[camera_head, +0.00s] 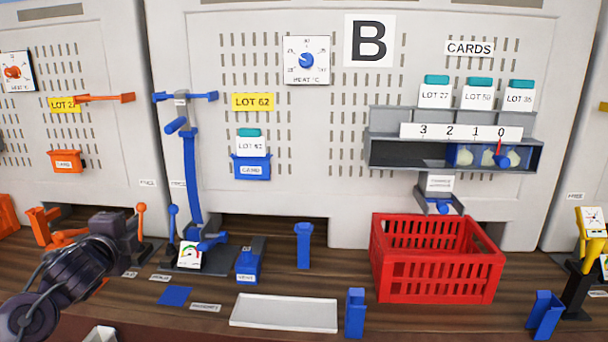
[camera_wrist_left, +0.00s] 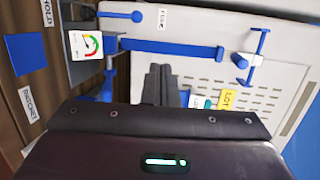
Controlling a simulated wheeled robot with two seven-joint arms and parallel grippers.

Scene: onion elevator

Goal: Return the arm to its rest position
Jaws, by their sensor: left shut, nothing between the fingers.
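My left arm comes in from the lower left in the head view. Its gripper (camera_head: 110,225) is beside the orange-knobbed lever, left of the blue station's gauge. In the left wrist view the dark fingers (camera_wrist_left: 160,78) are together with nothing between them. Beyond them, the view is turned on its side and shows the gauge (camera_wrist_left: 88,44) and the tall blue post (camera_wrist_left: 175,48). The gripper appears apart from the blue station. My right gripper is not in view.
A blue station with a gauge (camera_head: 190,254) stands right of the gripper. A red crate (camera_head: 437,290) and a white tray (camera_head: 284,312) are farther right. A rack (camera_head: 400,156) holds pale round items in a blue bin. An orange lever (camera_head: 140,210) stands close by.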

